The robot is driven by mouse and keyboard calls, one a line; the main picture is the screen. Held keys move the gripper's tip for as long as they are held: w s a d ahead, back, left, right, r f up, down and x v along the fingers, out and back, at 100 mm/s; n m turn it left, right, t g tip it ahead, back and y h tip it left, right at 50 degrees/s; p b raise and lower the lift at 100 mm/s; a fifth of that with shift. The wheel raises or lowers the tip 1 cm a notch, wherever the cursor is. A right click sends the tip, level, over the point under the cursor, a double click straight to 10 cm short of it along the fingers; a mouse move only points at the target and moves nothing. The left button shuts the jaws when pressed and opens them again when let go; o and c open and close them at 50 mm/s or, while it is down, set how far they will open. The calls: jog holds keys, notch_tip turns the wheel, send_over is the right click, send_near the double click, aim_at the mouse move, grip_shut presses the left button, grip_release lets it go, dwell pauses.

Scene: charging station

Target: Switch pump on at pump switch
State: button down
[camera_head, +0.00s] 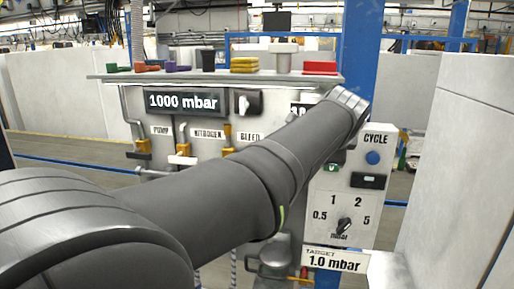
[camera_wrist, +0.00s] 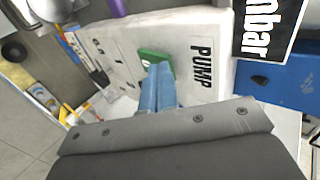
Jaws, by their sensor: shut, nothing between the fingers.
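In the wrist view, a white panel carries a black PUMP label (camera_wrist: 203,68). A green switch-like piece (camera_wrist: 152,54) sits on this panel beside the label. My gripper (camera_wrist: 160,70) has blue fingers, shut together and empty, with their tips at the green piece. I cannot tell whether they touch it or which position it is in. In the head view my arm crosses the middle and hides my fingers.
A CYCLE box (camera_head: 352,190) with a blue button (camera_head: 373,158) and a rotary knob (camera_head: 344,226) stands right of my arm. A black knob (camera_head: 247,102) sits beside the 1000 mbar display (camera_head: 184,101). Several coloured items line the shelf (camera_head: 215,76). A white partition (camera_head: 455,150) stands at right.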

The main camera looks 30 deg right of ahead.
jog(key=shift+w+d+r+g+y, duration=0.25)
jog(key=shift+w+d+g+y, duration=0.05)
jog(key=shift+w+d, duration=0.15)
jog(key=shift+r, duration=0.8)
jog(key=v, duration=1.3)
